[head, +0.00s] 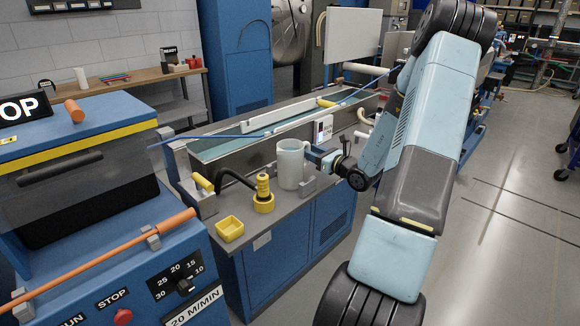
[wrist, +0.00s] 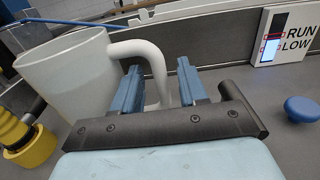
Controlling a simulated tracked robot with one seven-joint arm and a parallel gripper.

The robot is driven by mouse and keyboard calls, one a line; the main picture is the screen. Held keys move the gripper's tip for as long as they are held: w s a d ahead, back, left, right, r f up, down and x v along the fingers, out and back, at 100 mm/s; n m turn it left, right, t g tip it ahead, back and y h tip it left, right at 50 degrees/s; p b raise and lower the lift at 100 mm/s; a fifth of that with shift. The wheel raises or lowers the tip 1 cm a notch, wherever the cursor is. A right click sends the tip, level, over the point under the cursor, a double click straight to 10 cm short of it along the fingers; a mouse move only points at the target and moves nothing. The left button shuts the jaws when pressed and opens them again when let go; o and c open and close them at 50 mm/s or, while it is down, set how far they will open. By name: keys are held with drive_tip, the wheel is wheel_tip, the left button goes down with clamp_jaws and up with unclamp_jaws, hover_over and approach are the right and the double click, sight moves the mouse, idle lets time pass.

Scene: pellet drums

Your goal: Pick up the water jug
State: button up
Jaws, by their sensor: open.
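The water jug (head: 290,164) is a pale, translucent, white-grey jug with a handle. It stands upright on the grey counter at the end of the trough. In the wrist view the jug (wrist: 72,78) fills the left side, and its white handle (wrist: 150,50) curves down toward my gripper. My gripper (wrist: 160,82) is open, with its two blue fingers on either side of the lower part of the handle. I cannot tell whether they touch it. In the head view my gripper (head: 318,157) is at the jug's right side.
A yellow fitting (head: 263,194) with a black hose stands left of the jug, and a small yellow bin (head: 230,228) sits at the counter's front. A RUN LOW gauge (wrist: 283,36) is behind. A blue knob (wrist: 302,108) is at right. The floor at right is clear.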

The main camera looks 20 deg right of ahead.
drive_tip(key=shift+x, duration=0.95)
drive_tip(key=shift+c, duration=0.2)
clamp_jaws()
idle(0.5)
